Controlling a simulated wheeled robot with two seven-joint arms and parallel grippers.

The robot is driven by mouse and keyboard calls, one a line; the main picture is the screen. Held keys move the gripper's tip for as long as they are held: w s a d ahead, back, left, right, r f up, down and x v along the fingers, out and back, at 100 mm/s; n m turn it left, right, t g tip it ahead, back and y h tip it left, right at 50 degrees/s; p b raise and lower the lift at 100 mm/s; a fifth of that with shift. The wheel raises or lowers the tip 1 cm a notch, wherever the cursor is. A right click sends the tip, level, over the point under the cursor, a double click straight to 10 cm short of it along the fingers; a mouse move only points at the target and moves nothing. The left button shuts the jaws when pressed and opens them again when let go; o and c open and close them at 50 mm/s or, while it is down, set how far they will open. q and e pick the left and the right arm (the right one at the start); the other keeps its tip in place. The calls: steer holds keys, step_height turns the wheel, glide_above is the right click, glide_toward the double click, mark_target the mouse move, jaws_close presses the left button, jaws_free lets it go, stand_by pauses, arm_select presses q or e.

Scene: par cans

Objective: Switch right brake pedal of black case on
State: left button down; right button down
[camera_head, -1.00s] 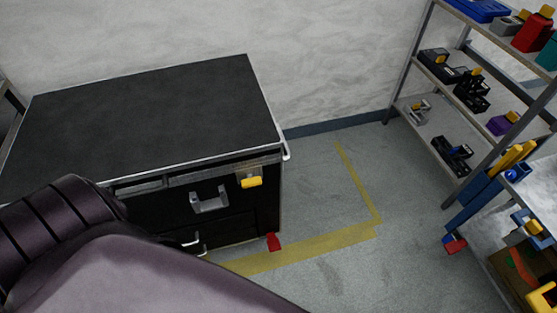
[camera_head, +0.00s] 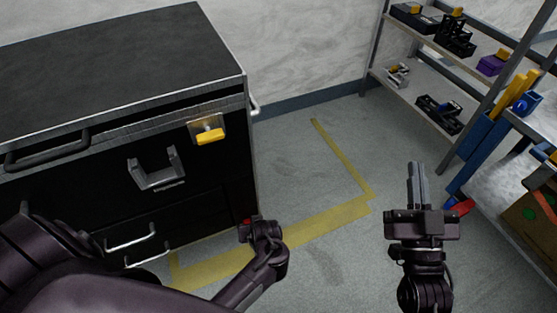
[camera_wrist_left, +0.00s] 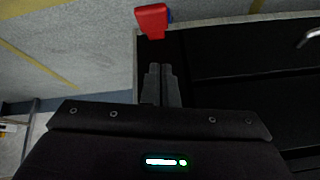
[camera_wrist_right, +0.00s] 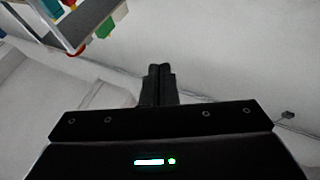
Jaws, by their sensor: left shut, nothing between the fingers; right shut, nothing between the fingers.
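The black case (camera_head: 110,60) stands at the left against the wall. Its right brake pedal is red, low at the front right corner; a small part of the pedal (camera_head: 247,221) shows behind my left wrist in the head view. In the left wrist view the red pedal (camera_wrist_left: 152,20) sits just beyond the tips of my left gripper (camera_wrist_left: 161,68), apart from them in the picture. The left gripper is shut and empty. My right gripper (camera_head: 418,167) is shut and empty, raised in front of the floor, well to the right of the case.
A yellow latch (camera_head: 209,136) and a grey handle (camera_head: 156,170) are on the case front. A shelf rack (camera_head: 385,75) with tools stands at the back right, with a blue-framed bench (camera_head: 480,150) before it. The floor with yellow tape (camera_head: 340,215) is clear.

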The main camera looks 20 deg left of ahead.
arm_select(q)
steer(key=n+b, duration=0.1)
steer(key=w+r+n+b, duration=0.1)
steer(key=shift+w+n+b, duration=0.15)
steer(key=shift+n+b, duration=0.15)
arm_select(e)
steer(key=s+d+r+t+y, duration=0.1)
steer(key=s+r+t+y, duration=0.1)
steer(key=s+r, duration=0.4)
step_height(320, 180, up, 4)
steer(key=shift+s+d+r+n+t, duration=0.1)
steer(key=shift+s+d+n+t, duration=0.15)
steer(key=shift+t, duration=0.45)
